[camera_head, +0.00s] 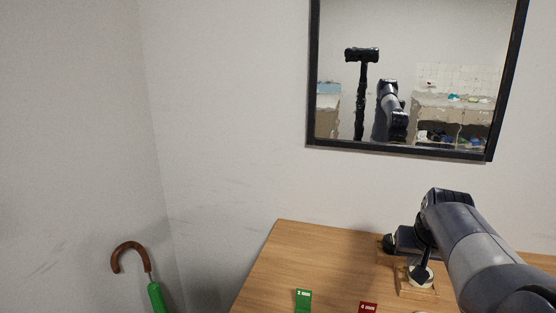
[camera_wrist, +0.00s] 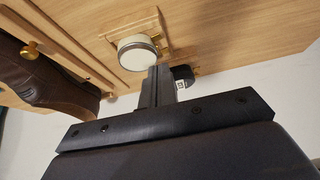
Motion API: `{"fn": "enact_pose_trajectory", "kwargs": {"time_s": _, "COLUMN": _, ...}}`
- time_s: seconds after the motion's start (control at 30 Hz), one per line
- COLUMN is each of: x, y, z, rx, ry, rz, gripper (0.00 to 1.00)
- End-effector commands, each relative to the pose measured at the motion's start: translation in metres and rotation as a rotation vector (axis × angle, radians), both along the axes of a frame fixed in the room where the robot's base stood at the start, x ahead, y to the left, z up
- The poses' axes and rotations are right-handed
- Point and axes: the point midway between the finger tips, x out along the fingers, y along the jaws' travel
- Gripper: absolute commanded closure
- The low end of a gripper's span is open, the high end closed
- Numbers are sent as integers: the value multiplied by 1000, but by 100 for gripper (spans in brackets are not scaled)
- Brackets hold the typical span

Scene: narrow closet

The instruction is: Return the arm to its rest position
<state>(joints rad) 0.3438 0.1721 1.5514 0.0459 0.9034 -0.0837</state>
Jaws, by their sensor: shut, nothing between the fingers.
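My arm (camera_head: 478,245) reaches in from the lower right of the head view and is bent down over the wooden table (camera_head: 285,255). In the wrist view my gripper (camera_wrist: 160,72) is shut, with its black fingers together and nothing between them. A round cream disc with a metal rim (camera_wrist: 137,54) sits on a wooden plate just beyond the fingertips, a little to the left in the picture. Whether the fingers touch it I cannot tell. In the head view the gripper is partly hidden by my wrist.
A black round object (camera_wrist: 183,74) lies beside the fingers. A brown leathery item (camera_wrist: 45,78) and a brass knob (camera_wrist: 30,48) are at left. Green (camera_head: 303,299) and red (camera_head: 368,307) tags stand on the table. A mirror (camera_head: 313,80) hangs behind; a green umbrella (camera_head: 155,295) stands left.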

Motion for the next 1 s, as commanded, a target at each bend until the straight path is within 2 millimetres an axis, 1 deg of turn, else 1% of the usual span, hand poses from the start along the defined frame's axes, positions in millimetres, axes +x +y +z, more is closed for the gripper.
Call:
{"fn": "enact_pose_trajectory", "kwargs": {"time_s": 0.03, "x": -4, "y": 1, "z": 15, "rx": -3, "ry": -7, "rz": 0, "gripper": 100}}
{"fn": "enact_pose_trajectory", "kwargs": {"time_s": 0.1, "x": -10, "y": 3, "z": 25, "rx": -3, "ry": -7, "rz": 0, "gripper": 100}}
{"fn": "enact_pose_trajectory", "kwargs": {"time_s": 0.23, "x": -19, "y": 6, "z": 39, "rx": -3, "ry": -5, "rz": 0, "gripper": 100}}
{"fn": "enact_pose_trajectory", "kwargs": {"time_s": 0.4, "x": -24, "y": 8, "z": 47, "rx": -3, "ry": -3, "rz": 0, "gripper": 100}}
{"fn": "enact_pose_trajectory", "kwargs": {"time_s": 0.8, "x": -21, "y": 5, "z": 45, "rx": 0, "ry": 0, "rz": 0, "gripper": 100}}
{"fn": "enact_pose_trajectory", "kwargs": {"time_s": 0.93, "x": -15, "y": 2, "z": 36, "rx": 2, "ry": 3, "rz": 0, "gripper": 100}}
{"fn": "enact_pose_trajectory", "kwargs": {"time_s": 1.0, "x": -10, "y": 0, "z": 26, "rx": 4, "ry": 7, "rz": 0, "gripper": 100}}
